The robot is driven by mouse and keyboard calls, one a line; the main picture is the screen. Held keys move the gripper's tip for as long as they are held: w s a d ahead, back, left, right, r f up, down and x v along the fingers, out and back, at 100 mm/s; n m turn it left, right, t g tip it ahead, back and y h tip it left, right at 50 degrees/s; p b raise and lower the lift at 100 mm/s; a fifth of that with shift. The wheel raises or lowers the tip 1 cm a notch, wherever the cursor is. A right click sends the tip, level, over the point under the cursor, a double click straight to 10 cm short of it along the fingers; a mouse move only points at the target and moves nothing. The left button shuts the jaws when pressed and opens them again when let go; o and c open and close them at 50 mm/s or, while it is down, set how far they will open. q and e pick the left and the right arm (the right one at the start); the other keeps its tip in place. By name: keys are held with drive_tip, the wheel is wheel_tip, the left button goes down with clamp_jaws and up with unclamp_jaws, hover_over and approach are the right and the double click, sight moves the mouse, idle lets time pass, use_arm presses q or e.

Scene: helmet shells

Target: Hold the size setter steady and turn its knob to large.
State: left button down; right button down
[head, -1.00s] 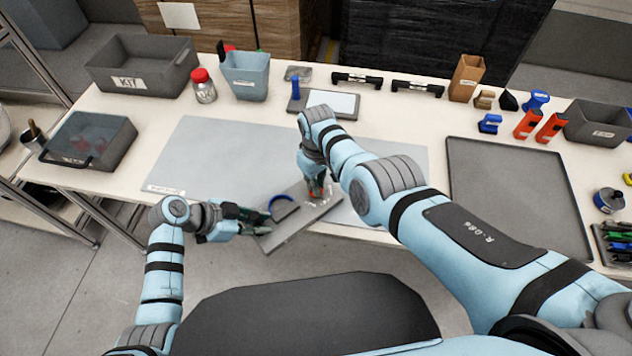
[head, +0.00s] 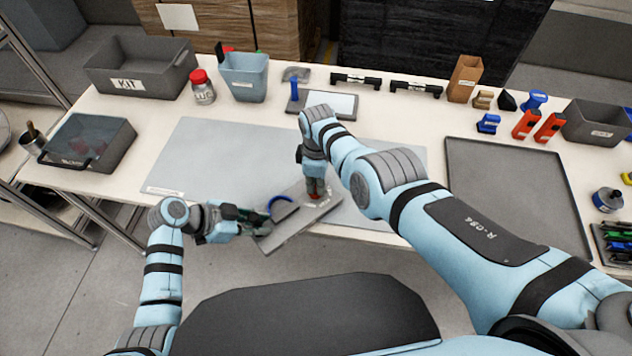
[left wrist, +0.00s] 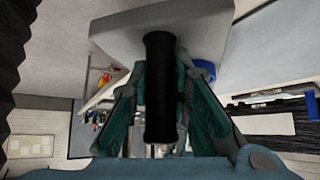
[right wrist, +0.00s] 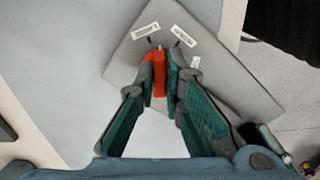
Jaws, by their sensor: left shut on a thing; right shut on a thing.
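The size setter is a grey plate (head: 284,234) lying at a slant at the table's front edge, with a blue curved part (head: 279,204) on it. My left gripper (head: 264,219) is shut on its black handle (left wrist: 160,85), with a finger on each side. My right gripper (head: 316,194) points down over the plate, shut on the red knob (right wrist: 159,73). In the right wrist view the knob's far end lies between two white labels (right wrist: 145,31), (right wrist: 183,36). A smaller label (right wrist: 195,63) is to the right. Their words are too small to read.
A grey-blue mat (head: 210,150) lies under part of the plate and is otherwise clear. A dark tray (head: 510,170) is empty at the right. A KIT bin (head: 140,75), a jar (head: 202,90) and a blue bin (head: 244,78) stand at the back left.

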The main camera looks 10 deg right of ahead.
drive_tip(key=shift+w+d, duration=0.1)
idle(0.3)
drive_tip(key=c, duration=1.7)
unclamp_jaws()
